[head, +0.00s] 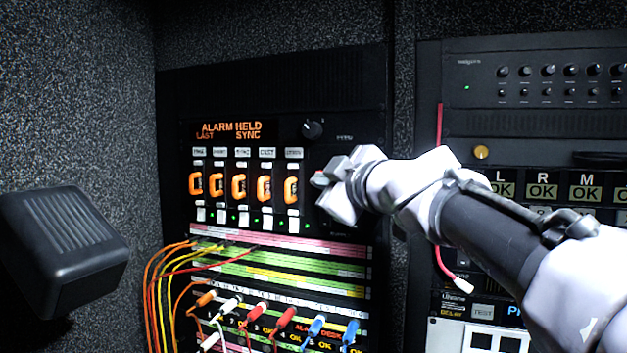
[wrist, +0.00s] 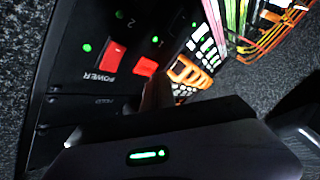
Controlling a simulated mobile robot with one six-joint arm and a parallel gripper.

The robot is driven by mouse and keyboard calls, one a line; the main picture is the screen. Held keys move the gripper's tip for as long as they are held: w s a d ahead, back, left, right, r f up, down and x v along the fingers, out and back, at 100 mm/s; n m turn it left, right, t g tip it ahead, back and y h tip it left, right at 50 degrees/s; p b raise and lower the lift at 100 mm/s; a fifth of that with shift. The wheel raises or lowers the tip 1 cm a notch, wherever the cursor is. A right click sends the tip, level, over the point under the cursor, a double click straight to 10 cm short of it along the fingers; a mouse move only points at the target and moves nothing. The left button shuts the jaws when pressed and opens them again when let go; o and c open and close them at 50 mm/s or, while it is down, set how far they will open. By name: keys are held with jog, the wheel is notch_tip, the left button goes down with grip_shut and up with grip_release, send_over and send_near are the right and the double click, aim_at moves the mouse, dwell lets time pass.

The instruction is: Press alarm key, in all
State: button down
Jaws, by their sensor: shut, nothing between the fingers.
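The alarm panel (head: 350,140) has an amber display (head: 233,130) reading "ALARM HELD" and "LAST SYNC". Below it is a row of several orange guard-like loops (head: 239,187) with small white keys (head: 268,222) under them. The small labels above are too blurred to read surely, so I cannot tell which is the alarm key. My gripper (head: 322,187) is shut and empty in front of the panel's right part, right of the row. It hides the surface behind it. In the wrist view, two red POWER keys (wrist: 116,55) (wrist: 144,66) lie beyond the gripper; contact cannot be told.
A black knob (head: 312,129) sits above my gripper. Below are patch strips with orange and yellow cables (head: 165,270) and several coloured plugs (head: 285,318). A black box (head: 65,245) juts from the left wall. Another equipment rack (head: 540,85) stands at right.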

jog(key=shift+w+d, duration=0.15)
jog(key=shift+w, duration=0.2)
jog(key=shift+w+d+b, duration=0.1)
jog(key=shift+w+b, duration=0.2)
jog(key=shift+b, duration=0.1)
dwell(0.4)
jog(key=shift+s, duration=0.15)
jog(key=shift+s+a+b, duration=0.3)
jog(key=shift+s+b, duration=0.15)
jog(key=shift+s, duration=0.15)
jog(key=shift+s+a+b, duration=0.15)
jog(key=shift+s+a, duration=0.15)
jog(key=shift+s, duration=0.45)
jog(key=shift+s+a+b, duration=0.2)
jog(key=shift+s+a, duration=0.1)
jog(key=shift+s, duration=0.5)
jog(key=shift+s+a+b, duration=0.15)
jog(key=shift+s+a, duration=0.15)
jog(key=shift+s, duration=0.45)
